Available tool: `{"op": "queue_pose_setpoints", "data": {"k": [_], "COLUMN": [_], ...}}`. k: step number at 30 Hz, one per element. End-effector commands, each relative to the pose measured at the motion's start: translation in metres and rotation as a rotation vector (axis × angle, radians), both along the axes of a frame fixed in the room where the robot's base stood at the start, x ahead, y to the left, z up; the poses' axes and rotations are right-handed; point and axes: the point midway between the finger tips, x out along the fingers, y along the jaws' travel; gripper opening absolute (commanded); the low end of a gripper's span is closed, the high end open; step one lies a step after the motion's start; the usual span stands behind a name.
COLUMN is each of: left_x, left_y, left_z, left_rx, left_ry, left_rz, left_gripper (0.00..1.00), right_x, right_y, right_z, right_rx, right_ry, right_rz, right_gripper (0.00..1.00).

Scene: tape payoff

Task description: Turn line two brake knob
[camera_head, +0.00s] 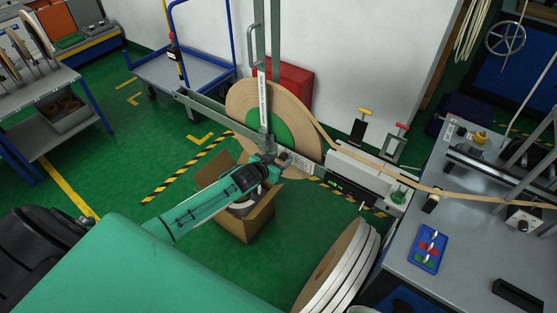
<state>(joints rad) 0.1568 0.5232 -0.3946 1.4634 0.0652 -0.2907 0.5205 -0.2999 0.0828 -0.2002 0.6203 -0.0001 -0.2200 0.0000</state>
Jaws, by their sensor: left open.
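A large brown tape reel (243,105) with a green centre stands upright on a grey payoff frame (213,110). Its tape runs right over a grey unit with a small display (345,190). My left gripper (277,160) is at the lower front of the reel, by the frame bar; it is open, and its fingertips are small and partly hidden. Several knobs show: a yellow T-shaped one (365,112) and a red one (402,127) behind the tape, and a green one (398,196) at the unit's right end. I cannot tell which is line two's brake knob. My right gripper is out of view.
An open cardboard box (248,222) stands on the floor below my left forearm. Several pale reels (342,270) lean at bottom centre. A grey bench (455,235) with a blue tray (429,249) fills the right. A blue cart (180,74) stands behind. Green floor is free at left.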

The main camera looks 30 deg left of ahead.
Motion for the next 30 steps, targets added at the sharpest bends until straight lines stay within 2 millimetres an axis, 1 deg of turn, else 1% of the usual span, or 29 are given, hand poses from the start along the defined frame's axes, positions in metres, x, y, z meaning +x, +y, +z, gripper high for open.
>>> {"op": "queue_pose_setpoints", "data": {"k": [6,7,11,12,13,14,23,30], "left_x": [0.0003,0.0003,0.0002,0.0002,0.0002,0.0001,-0.0001,-0.0002], "left_y": [0.0001,0.0002,0.0002,0.0002,0.0002,0.0002,-0.0003,-0.0026], "left_z": [-0.0002,-0.0001,-0.0001,-0.0001,-0.0001,0.0000,0.0001,-0.0002], "left_rx": [0.000,0.000,0.000,0.000,0.000,0.000,0.034,0.164], "left_ry": [0.000,0.000,0.000,0.000,0.000,0.000,-0.006,-0.024], "left_rz": [0.000,0.000,0.000,0.000,0.000,0.000,0.001,0.002], "left_gripper": [0.47,0.45,0.19,0.11,0.05,0.02,0.02,0.02], "right_x": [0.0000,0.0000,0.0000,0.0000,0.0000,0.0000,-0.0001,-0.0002], "right_y": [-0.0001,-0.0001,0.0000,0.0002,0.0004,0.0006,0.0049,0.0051], "right_z": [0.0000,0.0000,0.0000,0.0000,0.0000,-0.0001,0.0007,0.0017], "right_rx": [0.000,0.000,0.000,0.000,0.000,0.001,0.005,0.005], "right_ry": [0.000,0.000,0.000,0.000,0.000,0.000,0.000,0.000], "right_rz": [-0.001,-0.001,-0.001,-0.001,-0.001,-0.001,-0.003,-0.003], "right_gripper": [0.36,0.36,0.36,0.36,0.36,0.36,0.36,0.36]}}
